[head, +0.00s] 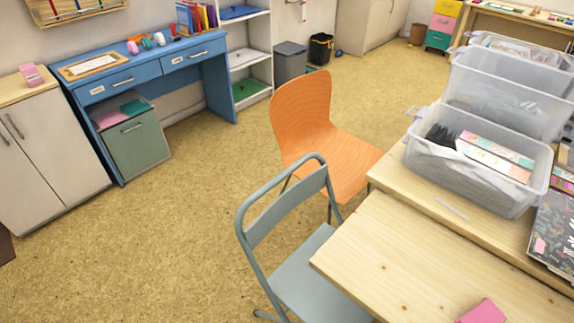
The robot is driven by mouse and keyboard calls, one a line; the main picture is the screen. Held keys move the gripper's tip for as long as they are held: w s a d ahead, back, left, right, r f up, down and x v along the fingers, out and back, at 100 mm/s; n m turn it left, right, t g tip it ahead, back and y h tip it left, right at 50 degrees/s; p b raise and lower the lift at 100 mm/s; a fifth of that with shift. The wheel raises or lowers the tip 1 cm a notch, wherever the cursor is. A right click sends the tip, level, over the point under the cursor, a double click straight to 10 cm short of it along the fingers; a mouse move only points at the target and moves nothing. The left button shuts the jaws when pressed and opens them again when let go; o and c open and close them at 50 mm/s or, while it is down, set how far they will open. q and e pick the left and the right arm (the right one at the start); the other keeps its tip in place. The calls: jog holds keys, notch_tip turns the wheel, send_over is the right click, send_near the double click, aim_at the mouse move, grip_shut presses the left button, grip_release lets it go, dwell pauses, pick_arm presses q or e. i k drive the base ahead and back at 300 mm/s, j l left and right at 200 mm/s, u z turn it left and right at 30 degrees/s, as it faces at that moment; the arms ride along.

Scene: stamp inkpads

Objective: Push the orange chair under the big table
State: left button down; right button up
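The orange chair (305,125) stands on the floor near the middle of the head view, its backrest toward the upper left. Its seat points right, and the seat's right end is close to the left edge of the big wooden table (420,259) at the right. I cannot tell whether it touches or goes under the tabletop. A grey-blue folding chair (285,210) stands in front and hides part of the orange chair's legs. Neither of my grippers shows in the head view.
A blue desk (140,78), a green cabinet (140,142) and a white cupboard (45,155) line the left wall. A dark grey bin (290,62) stands behind the orange chair. The floor at left is clear.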

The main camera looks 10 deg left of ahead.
aim_at(299, 109)
jog(key=j+u, duration=0.65)
jog(key=u, duration=0.25)
jog(key=i+j+u, duration=0.15)
jog(key=i+j, duration=0.3)
jog(key=i+j+u, duration=0.15)
jog(key=i+j, duration=0.25)
jog(key=i+j+u, duration=0.15)
jog(key=i+j, duration=0.15)
jog(key=i, duration=0.35)
jog(key=i+l+z, duration=0.15)
jog(key=i+z, duration=0.6)
jog(key=i+j+z, duration=0.2)
jog(key=i+z, duration=0.2)
jog(key=i, duration=0.15)
jog(key=i+j+z, duration=0.25)
jog(key=i+z, duration=0.15)
